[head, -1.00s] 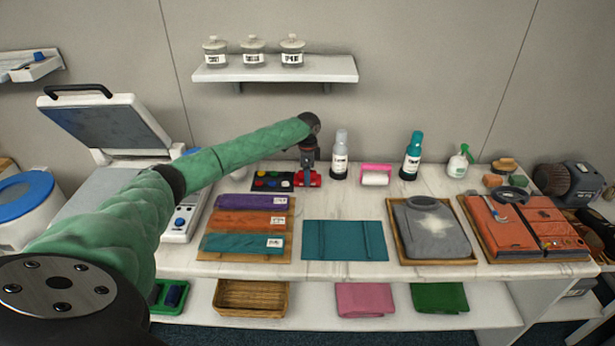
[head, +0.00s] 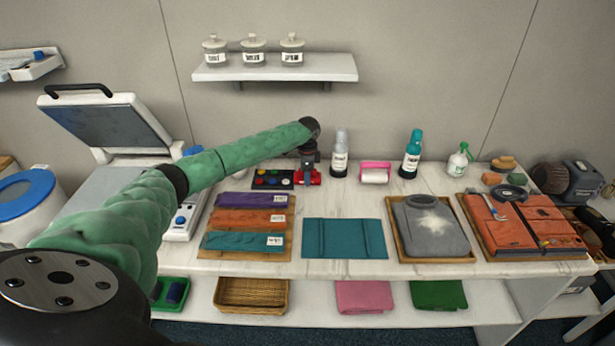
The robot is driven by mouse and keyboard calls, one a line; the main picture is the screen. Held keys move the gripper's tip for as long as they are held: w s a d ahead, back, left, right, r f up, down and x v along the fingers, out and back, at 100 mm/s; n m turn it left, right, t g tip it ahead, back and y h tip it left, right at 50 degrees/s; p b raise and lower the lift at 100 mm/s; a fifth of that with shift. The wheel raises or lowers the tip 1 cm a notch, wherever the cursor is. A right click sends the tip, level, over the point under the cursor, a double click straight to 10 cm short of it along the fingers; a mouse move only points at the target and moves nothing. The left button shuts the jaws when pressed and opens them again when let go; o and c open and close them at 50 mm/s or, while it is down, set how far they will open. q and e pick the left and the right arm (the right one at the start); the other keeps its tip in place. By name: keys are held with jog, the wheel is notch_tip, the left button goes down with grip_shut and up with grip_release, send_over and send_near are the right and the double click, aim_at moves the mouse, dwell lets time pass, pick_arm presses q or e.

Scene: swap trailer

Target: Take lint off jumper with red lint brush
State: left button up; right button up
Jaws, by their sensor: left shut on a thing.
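A grey jumper (head: 424,236) with a pale patch of lint at its middle lies folded in a wooden tray (head: 402,258) at the right of the counter. My left gripper (head: 309,174) is at the back of the counter, pointing down. It is shut on a red thing, which looks like the red lint brush (head: 315,178), beside the dark tray of coloured pieces. The fingers and part of the brush are hard to make out. The brush is apart from the jumper, behind and left of it. My right gripper is not in view.
A teal folded cloth (head: 345,239) lies left of the jumper. An orange garment (head: 512,222) lies right. A press (head: 108,122) stands open at left.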

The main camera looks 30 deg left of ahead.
pick_arm(q)
jog(key=shift+r, duration=0.15)
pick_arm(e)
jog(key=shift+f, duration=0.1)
